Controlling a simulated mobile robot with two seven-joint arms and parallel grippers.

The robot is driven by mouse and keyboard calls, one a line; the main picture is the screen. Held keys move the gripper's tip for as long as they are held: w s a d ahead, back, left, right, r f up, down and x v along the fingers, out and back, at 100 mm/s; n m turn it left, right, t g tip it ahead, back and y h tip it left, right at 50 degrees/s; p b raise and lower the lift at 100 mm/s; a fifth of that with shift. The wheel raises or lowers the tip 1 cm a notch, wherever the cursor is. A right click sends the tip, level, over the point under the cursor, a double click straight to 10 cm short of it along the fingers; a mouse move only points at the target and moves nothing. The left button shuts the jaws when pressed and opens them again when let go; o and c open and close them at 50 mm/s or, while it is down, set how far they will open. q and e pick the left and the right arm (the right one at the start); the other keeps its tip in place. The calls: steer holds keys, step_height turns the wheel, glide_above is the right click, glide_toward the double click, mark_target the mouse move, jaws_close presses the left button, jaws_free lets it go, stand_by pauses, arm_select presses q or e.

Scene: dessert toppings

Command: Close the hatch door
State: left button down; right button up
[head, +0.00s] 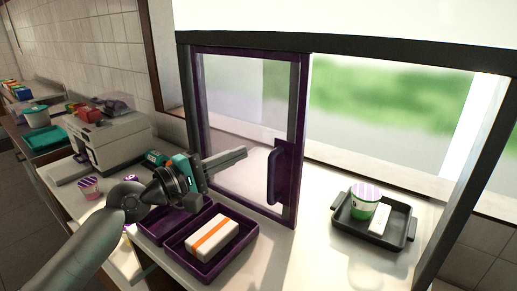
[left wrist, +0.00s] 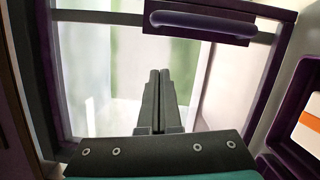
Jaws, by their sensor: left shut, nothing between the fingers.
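The hatch door (head: 300,100) is a clear sliding pane in a dark purple frame. It covers the left part of the window opening, and the right part stands open. Its purple upright handle (head: 275,175) is near the door's right edge; the handle also shows at the top of the left wrist view (left wrist: 200,26). My left gripper (head: 243,152) is shut and empty, in front of the pane and to the left of the handle, apart from it. Its closed fingers also show in the left wrist view (left wrist: 160,78). My right gripper is out of view.
A purple tray (head: 203,272) with a white, orange-striped box (head: 212,238) lies on the counter below my left gripper. A black tray (head: 383,238) with a green-and-purple cup (head: 364,200) stands by the open part. A grey machine (head: 115,140) is at the left.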

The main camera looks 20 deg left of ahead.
mark_target(275, 147)
arm_select(q)
steer(key=x, duration=0.2)
steer(key=shift+w+d+r+p, duration=0.1)
steer(key=shift+d+r+p, duration=0.05)
steer(key=shift+d+p, duration=0.25)
steer(key=shift+s+d+r+p, duration=0.1)
steer(key=shift+s+d+p, duration=0.1)
steer(key=shift+d+p, duration=0.2)
steer(key=shift+s+d+r+p, duration=0.15)
steer(key=shift+s+d+p, duration=0.15)
steer(key=shift+d, duration=0.2)
steer(key=shift+s+d+p, duration=0.2)
steer(key=shift+d+p, duration=0.1)
steer(key=shift+d, duration=0.35)
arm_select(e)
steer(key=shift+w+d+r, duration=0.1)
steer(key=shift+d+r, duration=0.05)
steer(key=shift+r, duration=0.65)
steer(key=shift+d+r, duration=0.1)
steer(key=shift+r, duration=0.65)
